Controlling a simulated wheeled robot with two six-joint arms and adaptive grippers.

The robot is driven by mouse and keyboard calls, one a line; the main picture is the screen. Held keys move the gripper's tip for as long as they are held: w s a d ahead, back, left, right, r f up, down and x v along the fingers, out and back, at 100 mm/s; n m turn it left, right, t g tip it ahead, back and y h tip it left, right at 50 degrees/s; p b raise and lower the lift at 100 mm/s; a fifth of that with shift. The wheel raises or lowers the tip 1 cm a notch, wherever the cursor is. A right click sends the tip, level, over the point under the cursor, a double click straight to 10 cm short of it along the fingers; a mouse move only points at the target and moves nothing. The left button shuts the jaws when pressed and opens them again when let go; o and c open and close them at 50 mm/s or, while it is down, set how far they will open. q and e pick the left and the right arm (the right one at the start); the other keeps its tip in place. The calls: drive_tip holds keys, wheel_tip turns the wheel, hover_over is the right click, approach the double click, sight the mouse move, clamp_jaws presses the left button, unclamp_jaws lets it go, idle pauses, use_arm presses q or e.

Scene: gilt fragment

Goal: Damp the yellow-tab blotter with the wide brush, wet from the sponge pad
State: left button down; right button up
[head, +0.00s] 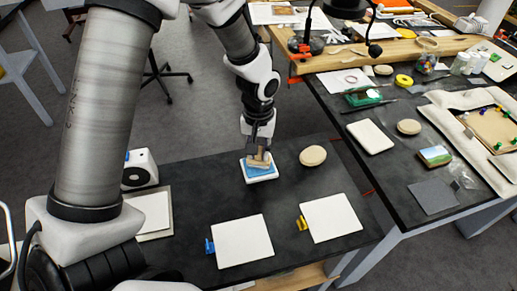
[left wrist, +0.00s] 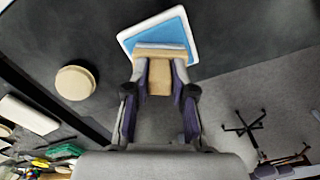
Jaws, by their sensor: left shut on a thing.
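The wide brush (head: 260,161) is in my left gripper (head: 258,148), which is shut on its wooden handle. In the left wrist view the handle of the brush (left wrist: 160,78) sits between both fingers (left wrist: 160,85). The brush's broad end is at the blue sponge pad (head: 259,172) in its white tray; the pad also shows in the left wrist view (left wrist: 160,36). I cannot tell how firmly the bristles touch it. The yellow-tab blotter (head: 331,217), a white sheet, lies flat at the front right of the dark table. My right gripper is not in view.
A blue-tab blotter (head: 242,241) lies left of the yellow-tab one. A round wooden disc (head: 312,156) sits right of the pad. A white device (head: 139,169) stands at the left. A cluttered bench (head: 395,185) adjoins on the right.

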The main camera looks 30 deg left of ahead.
use_arm(q)
drive_tip(key=shift+r+p, duration=3.4)
drive_tip(key=shift+r, duration=0.15)
drive_tip(key=shift+f, duration=0.1)
